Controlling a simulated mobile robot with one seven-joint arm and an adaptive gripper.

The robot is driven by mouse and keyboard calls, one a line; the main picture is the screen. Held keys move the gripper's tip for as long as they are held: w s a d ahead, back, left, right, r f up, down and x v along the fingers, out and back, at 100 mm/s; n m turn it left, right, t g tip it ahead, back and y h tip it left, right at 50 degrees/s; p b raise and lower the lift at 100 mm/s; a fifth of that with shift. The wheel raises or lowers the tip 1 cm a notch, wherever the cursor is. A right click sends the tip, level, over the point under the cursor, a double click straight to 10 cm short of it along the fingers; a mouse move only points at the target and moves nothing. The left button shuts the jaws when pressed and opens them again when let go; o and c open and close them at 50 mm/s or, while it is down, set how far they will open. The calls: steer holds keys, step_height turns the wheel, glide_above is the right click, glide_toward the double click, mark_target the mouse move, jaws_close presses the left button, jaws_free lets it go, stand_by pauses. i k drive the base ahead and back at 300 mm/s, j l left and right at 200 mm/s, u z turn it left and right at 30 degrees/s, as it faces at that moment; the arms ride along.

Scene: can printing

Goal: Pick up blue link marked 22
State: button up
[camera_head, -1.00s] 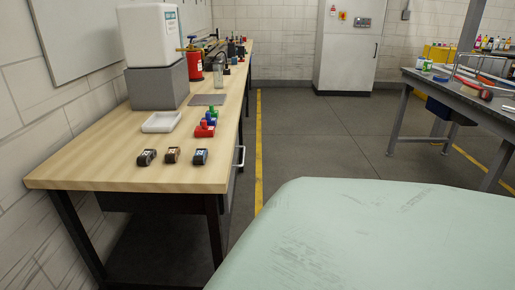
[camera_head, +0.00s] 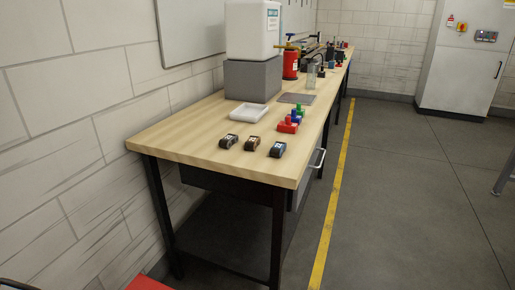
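Three small links lie in a row near the front edge of the wooden workbench (camera_head: 195,147). The right one is a blue link (camera_head: 277,149), the middle one is a brown link (camera_head: 252,143), and the left one is a dark link (camera_head: 228,141). Each has a pale mark on it, too small to read, so I cannot confirm the number 22. My gripper is not in view.
Behind the links are a white tray (camera_head: 248,113) and red, blue and green blocks (camera_head: 290,123). A white container (camera_head: 252,30) stands on a grey box (camera_head: 252,79). A red canister (camera_head: 290,65) stands further back. The floor right of the bench is clear.

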mark_target(277, 150)
steer(key=z, duration=0.2)
steer(key=i+l+u, duration=0.1)
steer(key=i+l, duration=1.05)
steer(key=i, duration=0.05)
